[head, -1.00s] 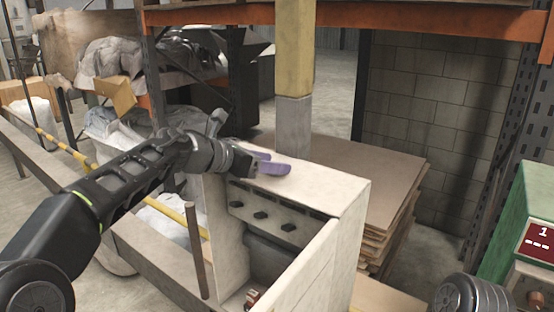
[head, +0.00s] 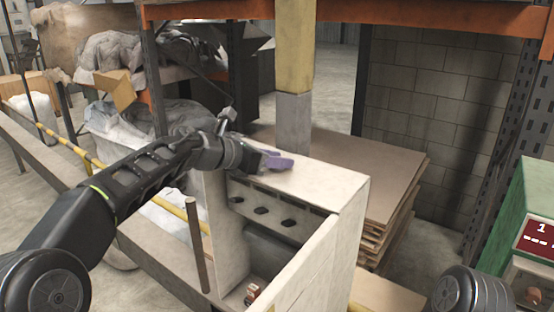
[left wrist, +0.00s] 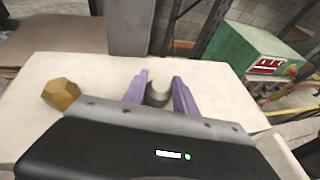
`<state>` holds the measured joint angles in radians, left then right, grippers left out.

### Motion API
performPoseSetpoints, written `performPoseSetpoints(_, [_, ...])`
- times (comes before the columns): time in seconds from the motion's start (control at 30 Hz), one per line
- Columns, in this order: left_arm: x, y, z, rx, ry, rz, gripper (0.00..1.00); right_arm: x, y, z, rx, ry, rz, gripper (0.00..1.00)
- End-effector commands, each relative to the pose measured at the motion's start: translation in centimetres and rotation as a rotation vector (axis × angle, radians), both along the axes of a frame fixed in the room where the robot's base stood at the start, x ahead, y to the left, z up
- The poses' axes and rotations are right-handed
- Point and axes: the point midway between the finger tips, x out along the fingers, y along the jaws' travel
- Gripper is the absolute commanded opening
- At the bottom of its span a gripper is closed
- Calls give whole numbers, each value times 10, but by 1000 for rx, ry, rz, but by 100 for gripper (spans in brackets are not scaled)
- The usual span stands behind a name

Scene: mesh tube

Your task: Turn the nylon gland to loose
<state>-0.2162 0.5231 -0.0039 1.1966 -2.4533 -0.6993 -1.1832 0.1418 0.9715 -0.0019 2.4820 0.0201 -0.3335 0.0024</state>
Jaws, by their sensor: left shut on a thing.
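My left gripper (head: 278,162) is at the top of a pale box-like cabinet (head: 325,184), near its back left. In the left wrist view its two purple fingers (left wrist: 159,95) stand on either side of a grey rounded piece (left wrist: 157,93), which looks like the nylon gland, and are shut on it. In the head view the gripper hides this piece. A brass-coloured faceted fitting (left wrist: 61,94) sits on the same top, left of the fingers in the left wrist view. My right gripper is not in view.
A grey and yellow post (head: 293,95) rises behind the cabinet. Stacked boards (head: 365,180) lie behind it on the right. A green box with a red display (head: 537,215) stands at the far right.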

Motion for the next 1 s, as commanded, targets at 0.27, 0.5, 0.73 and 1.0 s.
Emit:
performPoseSetpoints(0.27, [0,0,0,0,0,-1,0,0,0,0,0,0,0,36])
performPoseSetpoints(0.5, [-1,-1,0,1,1,13,0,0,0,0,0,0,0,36])
performPoseSetpoints(0.73, [-1,-2,1,1,-1,83,0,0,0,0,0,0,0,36])
performPoseSetpoints(1.0, [-2,-3,1,1,-3,244,0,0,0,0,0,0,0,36])
